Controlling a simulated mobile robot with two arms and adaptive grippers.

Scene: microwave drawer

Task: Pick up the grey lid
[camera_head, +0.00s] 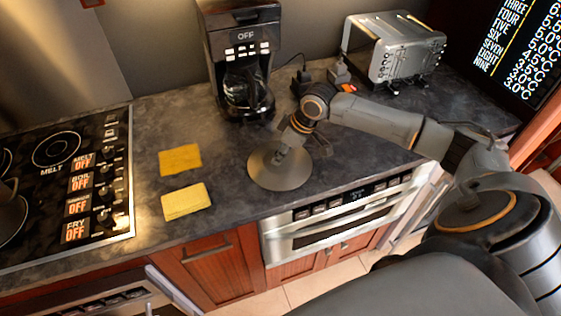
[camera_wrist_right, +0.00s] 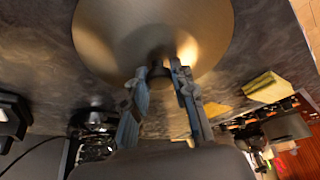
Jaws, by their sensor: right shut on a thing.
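The grey lid (camera_head: 280,170) is a round, shallow disc over the dark counter, close to its front edge and above the microwave drawer (camera_head: 340,212). In the right wrist view the lid (camera_wrist_right: 110,40) fills the upper middle, with its dark knob between the fingers. My right gripper (camera_head: 298,138) is shut on the knob from above. Its fingers also show in the right wrist view (camera_wrist_right: 160,80). I cannot tell whether the lid touches the counter. My left gripper is not in view.
Two yellow sponges (camera_head: 180,159) (camera_head: 186,201) lie left of the lid. A coffee maker (camera_head: 240,60) stands behind it, and a toaster (camera_head: 393,48) stands at the back right. A stovetop (camera_head: 75,185) is at the left. Bare counter lies around the lid.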

